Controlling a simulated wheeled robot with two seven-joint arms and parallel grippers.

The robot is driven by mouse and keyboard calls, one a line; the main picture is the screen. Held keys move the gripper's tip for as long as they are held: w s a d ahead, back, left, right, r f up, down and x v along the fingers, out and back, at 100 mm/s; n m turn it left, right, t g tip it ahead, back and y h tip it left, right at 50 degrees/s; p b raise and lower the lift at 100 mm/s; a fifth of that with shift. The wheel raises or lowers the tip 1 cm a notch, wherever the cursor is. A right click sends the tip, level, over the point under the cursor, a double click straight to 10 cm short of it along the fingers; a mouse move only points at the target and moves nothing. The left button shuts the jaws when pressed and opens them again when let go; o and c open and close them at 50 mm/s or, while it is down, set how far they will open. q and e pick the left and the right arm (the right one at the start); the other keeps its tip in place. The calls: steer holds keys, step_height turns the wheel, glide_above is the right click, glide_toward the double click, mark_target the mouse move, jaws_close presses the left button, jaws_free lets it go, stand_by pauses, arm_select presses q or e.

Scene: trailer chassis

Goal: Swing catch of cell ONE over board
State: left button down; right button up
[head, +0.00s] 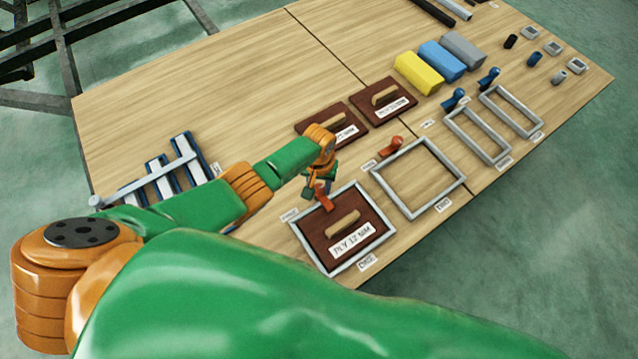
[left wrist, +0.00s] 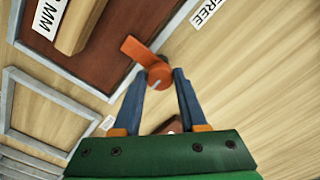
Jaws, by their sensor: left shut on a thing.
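The cell ONE frame (head: 299,248) is a grey rectangle at the front of the table. A dark brown board (head: 318,240) marked PLY 12 MM lies inside it, with a wooden grip bar on top. The orange catch (head: 322,197) is at the frame's far edge. In the left wrist view the catch (left wrist: 138,50) points up-left, its tongue reaching over the brown board (left wrist: 95,45). My left gripper (head: 319,186) is shut on the catch's round end, and its blue fingers (left wrist: 160,76) flank it. My right gripper is out of view.
An empty grey frame with an orange catch (head: 390,147) lies to the right; two narrower frames have blue catches. Two brown boards (head: 380,98) and yellow, blue and grey blocks lie farther back. A rack (head: 160,178) stands at left. The far-left tabletop is clear.

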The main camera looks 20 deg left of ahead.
mark_target(319, 188)
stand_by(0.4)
arm_select(q)
steer(key=shift+c, duration=2.2)
jaws_free()
step_height(319, 188, up, 7)
steer(key=p, duration=0.5)
steer(key=shift+r, duration=0.15)
